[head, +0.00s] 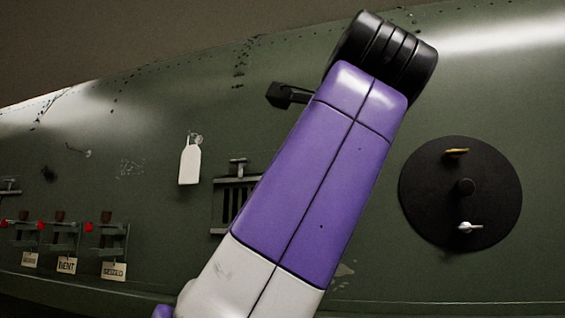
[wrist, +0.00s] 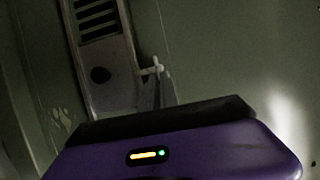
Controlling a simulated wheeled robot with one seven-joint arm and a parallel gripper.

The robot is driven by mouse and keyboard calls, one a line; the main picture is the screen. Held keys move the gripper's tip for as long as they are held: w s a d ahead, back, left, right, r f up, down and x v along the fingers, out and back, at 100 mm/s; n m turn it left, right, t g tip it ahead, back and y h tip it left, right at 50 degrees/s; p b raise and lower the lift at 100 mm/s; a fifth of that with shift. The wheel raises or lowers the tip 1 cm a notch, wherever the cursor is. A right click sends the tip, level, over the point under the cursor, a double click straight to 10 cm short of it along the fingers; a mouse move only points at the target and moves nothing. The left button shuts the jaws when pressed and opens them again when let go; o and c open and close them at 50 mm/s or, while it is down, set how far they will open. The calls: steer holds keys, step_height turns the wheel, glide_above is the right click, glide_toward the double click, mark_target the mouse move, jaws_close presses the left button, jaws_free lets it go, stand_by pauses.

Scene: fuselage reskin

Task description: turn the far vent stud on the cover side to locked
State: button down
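The louvred vent (head: 217,207) sits on the green fuselage skin in the head view, its right part hidden behind my arm. A grey T-shaped stud (head: 238,166) stands at its top edge. In the wrist view the vent's slotted cover (wrist: 122,52) is at upper left, with a pale T-shaped stud (wrist: 152,70) beside its edge. I cannot tell whether both views show the same stud, or its lock position. My gripper (wrist: 160,108) shows in the wrist view as a dark edge just below that stud, apparently close. Its fingers are too dark to read.
A black disc (head: 420,205) with a yellow and a white handle is at right. A white tag (head: 190,164) hangs left of the vent. Several tagged latches with red marks (head: 105,238) line the lower left. Skin between tag and vent is clear.

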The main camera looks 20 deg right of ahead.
steer(key=c, duration=1.6)
jaws_free()
steer(key=shift+s, duration=0.1)
steer(key=b+v, duration=0.2)
steer(key=v, duration=0.5)
steer(key=shift+s+f+b, duration=0.1)
steer(key=shift+s+b, duration=0.2)
steer(key=shift+s, duration=0.05)
